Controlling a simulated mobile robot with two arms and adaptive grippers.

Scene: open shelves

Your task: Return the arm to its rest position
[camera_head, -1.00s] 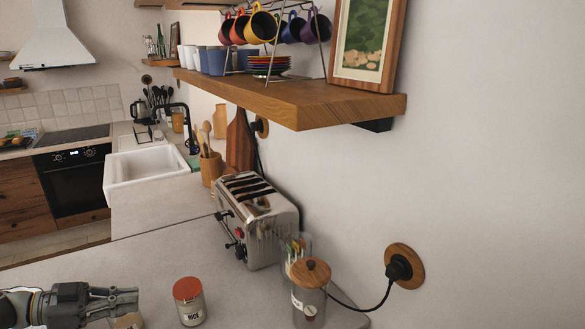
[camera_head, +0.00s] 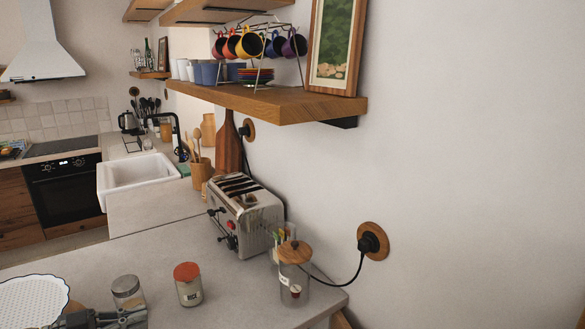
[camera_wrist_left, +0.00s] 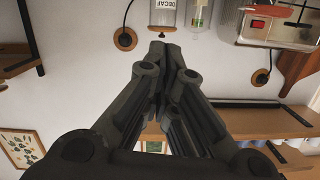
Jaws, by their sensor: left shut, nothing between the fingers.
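My left gripper (camera_head: 138,316) is low at the left of the head view, in front of a glass jar with a grey lid (camera_head: 128,291). It is shut with nothing between its fingers. In the left wrist view its fingertips (camera_wrist_left: 165,46) meet, with only wall behind them. That view is upside down. My right gripper is in neither view.
Right of the grey-lidded jar stands a red-lidded jar (camera_head: 188,286). A wooden-lidded jar (camera_head: 294,274) and a toaster (camera_head: 245,218) stand near the wall. A white round tray (camera_head: 34,301) is at lower left. A wooden shelf (camera_head: 290,107) with mugs juts out above.

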